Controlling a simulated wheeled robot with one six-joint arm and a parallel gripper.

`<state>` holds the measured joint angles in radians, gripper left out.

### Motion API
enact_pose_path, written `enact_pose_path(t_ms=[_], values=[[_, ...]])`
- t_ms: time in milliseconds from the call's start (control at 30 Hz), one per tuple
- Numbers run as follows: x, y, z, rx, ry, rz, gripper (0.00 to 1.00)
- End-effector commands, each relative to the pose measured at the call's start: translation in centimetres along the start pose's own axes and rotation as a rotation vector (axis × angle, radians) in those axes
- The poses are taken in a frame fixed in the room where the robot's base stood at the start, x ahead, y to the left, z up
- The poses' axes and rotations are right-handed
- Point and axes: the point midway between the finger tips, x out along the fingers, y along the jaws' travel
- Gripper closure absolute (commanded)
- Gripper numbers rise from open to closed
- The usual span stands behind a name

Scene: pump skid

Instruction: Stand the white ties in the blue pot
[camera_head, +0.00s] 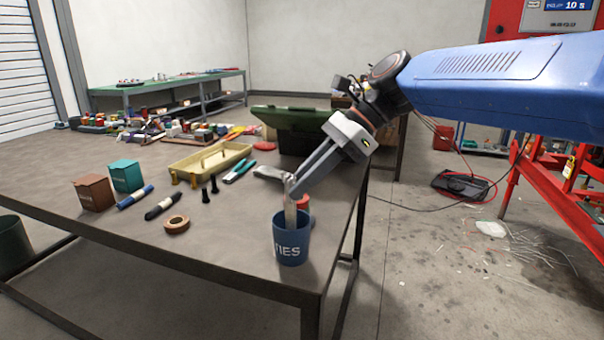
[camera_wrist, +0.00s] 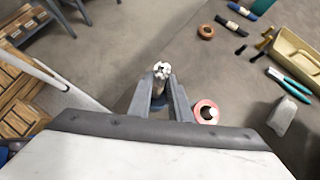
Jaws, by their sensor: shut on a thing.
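The blue pot (camera_head: 291,247), lettered "TIES", stands upright near the front right corner of the table. My gripper (camera_head: 291,187) is shut on the bundle of white ties (camera_head: 290,212) above the pot. The bundle is close to upright, and its lower part shows within the pot's mouth; how deep it reaches is hidden. In the wrist view, the white tie ends (camera_wrist: 161,70) show between the tips of my gripper (camera_wrist: 161,82). The pot is mostly hidden there by the fingers and the bundle.
A red tape roll (camera_wrist: 206,112) lies close beside the pot. A tan tape roll (camera_head: 176,224), dark markers, teal-handled pliers (camera_head: 239,171), a yellow tray (camera_head: 183,163) and small brown (camera_head: 95,193) and teal boxes (camera_head: 127,176) lie farther left. The table's front edge is close to the pot.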

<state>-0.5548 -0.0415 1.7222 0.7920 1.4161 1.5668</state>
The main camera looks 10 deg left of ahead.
Motion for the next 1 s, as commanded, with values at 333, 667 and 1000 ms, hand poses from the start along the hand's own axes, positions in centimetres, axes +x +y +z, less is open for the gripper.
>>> enact_pose_path(t_ms=[333, 667, 1000], values=[[0.34, 0.0, -0.34, 0.0, 0.0, -0.001, 1.0], [0.34, 0.0, -0.34, 0.0, 0.0, 0.0, 0.61], [-0.42, -0.02, -0.35, 0.0, 0.0, -0.001, 0.61]])
